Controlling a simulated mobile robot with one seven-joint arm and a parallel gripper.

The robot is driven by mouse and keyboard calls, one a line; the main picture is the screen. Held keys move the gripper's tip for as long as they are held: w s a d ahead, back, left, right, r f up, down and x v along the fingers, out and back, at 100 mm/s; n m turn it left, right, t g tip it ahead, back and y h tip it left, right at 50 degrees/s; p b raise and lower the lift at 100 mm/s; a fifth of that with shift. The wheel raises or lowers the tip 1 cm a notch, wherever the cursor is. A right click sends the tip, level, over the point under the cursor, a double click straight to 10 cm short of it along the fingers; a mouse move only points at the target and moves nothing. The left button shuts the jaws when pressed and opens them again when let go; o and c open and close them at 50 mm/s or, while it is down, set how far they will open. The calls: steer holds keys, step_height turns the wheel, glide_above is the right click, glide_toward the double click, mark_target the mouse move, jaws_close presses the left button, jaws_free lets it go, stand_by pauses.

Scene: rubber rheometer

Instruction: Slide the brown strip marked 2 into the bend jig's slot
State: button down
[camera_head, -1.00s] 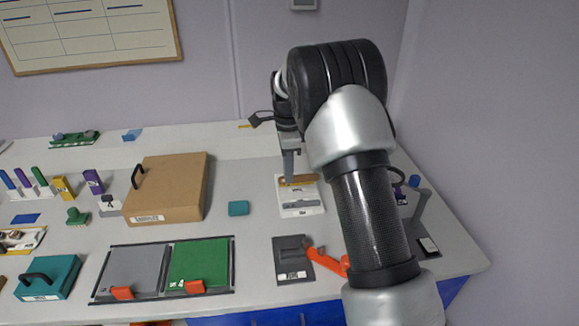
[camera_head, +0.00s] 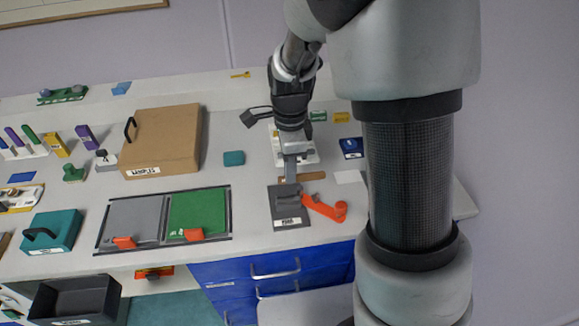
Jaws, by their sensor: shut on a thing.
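The brown strip (camera_head: 313,176) is a thin bar lying roughly left to right in the picture. My gripper (camera_head: 290,178) points down and is shut on it, with the strip showing on both sides of the fingers. Its mark is not readable. The bend jig appears to be the dark grey plate (camera_head: 291,221) with a raised block and an orange lever (camera_head: 325,208) on its right. The strip is just behind the jig in the picture; I cannot tell its height. The fingers partly cover the jig's back edge, and the slot is not clearly visible.
A white holder (camera_head: 309,157) stands behind my gripper. A blank white card (camera_head: 349,177) and a blue item (camera_head: 351,146) lie to the right.

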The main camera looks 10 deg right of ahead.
mark_target(290, 199)
steer(key=shift+f+b, duration=1.65)
steer(key=shift+f, duration=1.05)
steer(key=shift+f+b, duration=0.45)
steer(key=shift+f, duration=0.25)
steer(key=c, duration=1.9)
jaws_free()
steer(key=shift+o, duration=0.2)
step_height(290, 199, up, 17)
steer(key=p, duration=0.2)
steer(key=shift+r+p, duration=0.2)
steer(key=shift+p, duration=0.1)
steer(key=shift+r, duration=0.1)
